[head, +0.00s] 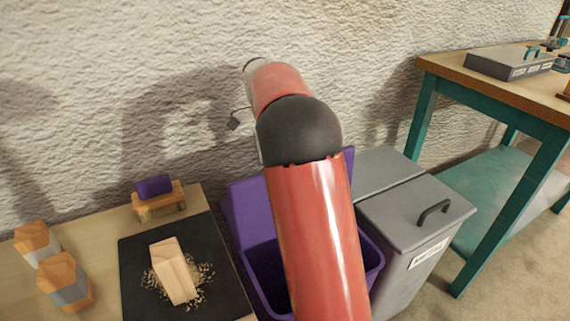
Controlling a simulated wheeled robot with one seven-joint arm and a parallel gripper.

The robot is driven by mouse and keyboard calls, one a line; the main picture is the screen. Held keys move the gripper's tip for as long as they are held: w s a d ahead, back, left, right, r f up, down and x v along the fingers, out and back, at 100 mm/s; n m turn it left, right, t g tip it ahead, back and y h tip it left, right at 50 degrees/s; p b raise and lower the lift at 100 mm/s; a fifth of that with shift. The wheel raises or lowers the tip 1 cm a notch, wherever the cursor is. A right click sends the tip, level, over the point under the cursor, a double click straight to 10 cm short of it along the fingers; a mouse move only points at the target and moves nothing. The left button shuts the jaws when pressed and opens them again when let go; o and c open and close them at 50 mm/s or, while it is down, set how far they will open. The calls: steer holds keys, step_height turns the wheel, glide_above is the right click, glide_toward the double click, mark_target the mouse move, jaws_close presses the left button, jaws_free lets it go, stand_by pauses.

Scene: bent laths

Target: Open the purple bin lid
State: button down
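The purple bin (373,262) stands in the lower middle, and its dark inside shows on both sides of my red arm. Its purple lid (246,207) is raised at the back of the bin, tilted up toward the wall; my arm covers its middle. My gripper (235,121) is mostly hidden behind my arm's dark joint. Only a small grey finger part shows to the left, above the lid and apart from its visible part. I cannot see both fingers or anything between them.
A grey bin (415,215) with a shut, handled lid stands close on the right. A teal workbench (440,85) is beyond it. On the left, a wooden table holds a black mat (140,255) with a wood block (172,270), two hexagonal blocks (66,283) and a purple-topped stand (157,198). A rough wall is behind.

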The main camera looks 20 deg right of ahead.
steer(key=shift+f, duration=0.35)
steer(key=c, duration=1.5)
jaws_free()
steer(key=shift+w, duration=0.1)
steer(key=shift+o, duration=0.2)
steer(key=shift+r, duration=0.15)
steer(key=shift+r, duration=0.1)
